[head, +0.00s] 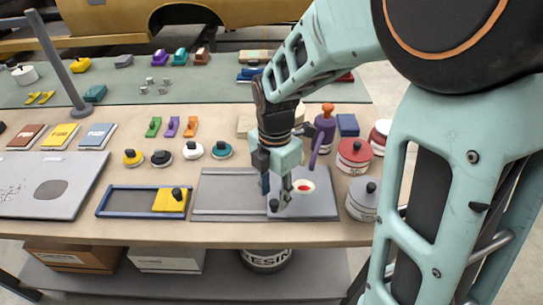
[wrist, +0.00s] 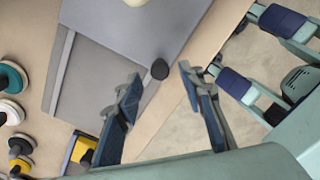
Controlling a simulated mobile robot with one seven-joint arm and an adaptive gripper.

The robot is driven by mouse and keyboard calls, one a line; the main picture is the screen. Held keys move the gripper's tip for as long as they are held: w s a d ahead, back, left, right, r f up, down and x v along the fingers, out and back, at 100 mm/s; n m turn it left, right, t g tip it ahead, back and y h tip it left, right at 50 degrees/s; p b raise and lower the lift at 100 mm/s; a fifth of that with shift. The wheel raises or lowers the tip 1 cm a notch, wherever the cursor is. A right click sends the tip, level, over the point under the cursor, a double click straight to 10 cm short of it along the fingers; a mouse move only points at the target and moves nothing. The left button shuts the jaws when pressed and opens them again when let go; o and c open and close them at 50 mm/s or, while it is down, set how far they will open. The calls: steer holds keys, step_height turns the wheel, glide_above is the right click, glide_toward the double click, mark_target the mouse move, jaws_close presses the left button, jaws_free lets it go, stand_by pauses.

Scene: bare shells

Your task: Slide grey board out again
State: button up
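The grey board (head: 322,202) lies flat at the right part of a grey railed frame (head: 228,196) on the bench. A dark knob (head: 274,204) stands near its front left corner. The knob (wrist: 159,69), board (wrist: 150,30) and frame (wrist: 88,85) also show in the wrist view. A white dish with red in it (head: 303,187) is on the board. My gripper (head: 281,203) is low over the board, pointing down beside the knob. In the wrist view my gripper (wrist: 158,78) is open, with the knob seen between its fingertips; whether they touch it is unclear.
A blue-rimmed tray (head: 125,201) with a yellow knobbed block (head: 170,200) lies to the left. A purple bottle (head: 325,130) and lidded tins (head: 354,156) stand behind and right. A grey knobbed tin (head: 362,200) is close to the board's right end. The bench's front edge is near.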

steer(key=shift+f, duration=1.2)
jaws_close()
